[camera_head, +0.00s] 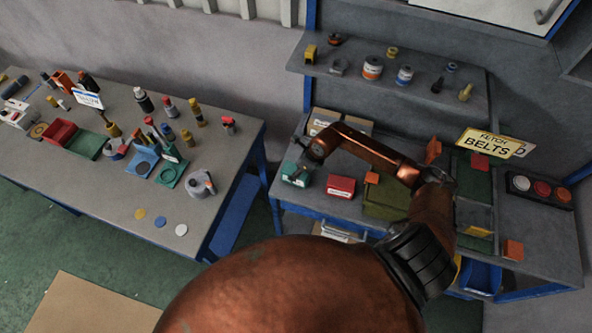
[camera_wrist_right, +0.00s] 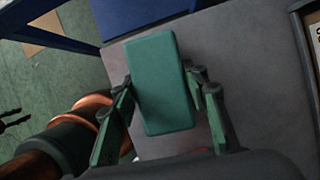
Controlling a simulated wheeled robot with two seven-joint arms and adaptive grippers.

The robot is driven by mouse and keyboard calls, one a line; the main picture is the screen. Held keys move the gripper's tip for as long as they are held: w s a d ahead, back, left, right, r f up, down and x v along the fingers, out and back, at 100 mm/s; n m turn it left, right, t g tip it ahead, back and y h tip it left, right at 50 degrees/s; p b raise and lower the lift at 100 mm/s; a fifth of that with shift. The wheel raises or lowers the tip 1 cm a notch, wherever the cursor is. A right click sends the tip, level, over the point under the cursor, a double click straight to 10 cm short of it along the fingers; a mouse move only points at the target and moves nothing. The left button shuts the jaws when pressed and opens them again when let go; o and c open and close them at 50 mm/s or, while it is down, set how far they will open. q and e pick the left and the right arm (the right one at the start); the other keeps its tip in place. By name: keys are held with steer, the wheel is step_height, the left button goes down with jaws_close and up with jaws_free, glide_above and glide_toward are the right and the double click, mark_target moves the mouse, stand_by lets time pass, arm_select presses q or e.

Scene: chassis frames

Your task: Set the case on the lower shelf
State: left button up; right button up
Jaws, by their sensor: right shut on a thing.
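The case (camera_head: 294,176) is a small teal box at the left end of the right-hand bench in the head view. In the right wrist view, the case (camera_wrist_right: 160,85) fills the middle, its long side running up the picture. My right gripper (camera_wrist_right: 166,98) has a green finger on each side of it and is shut on it. The right gripper also shows in the head view (camera_head: 303,157), above the box. I cannot tell whether the case touches the bench. A dark forked shape (camera_wrist_right: 10,118) at the wrist view's left edge may be my left gripper; its state is unclear.
The bench (camera_head: 548,232) holds a red box (camera_head: 341,187), a green box (camera_head: 387,199) and a belts sign (camera_head: 487,144). A wall shelf (camera_head: 425,91) above carries cans and small parts. A cluttered table (camera_head: 115,178) stands left, across a floor gap. My arm hides the bench front.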

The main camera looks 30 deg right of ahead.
steer(key=shift+f, duration=0.25)
steer(key=o, duration=1.5)
steer(key=shift+c, duration=0.2)
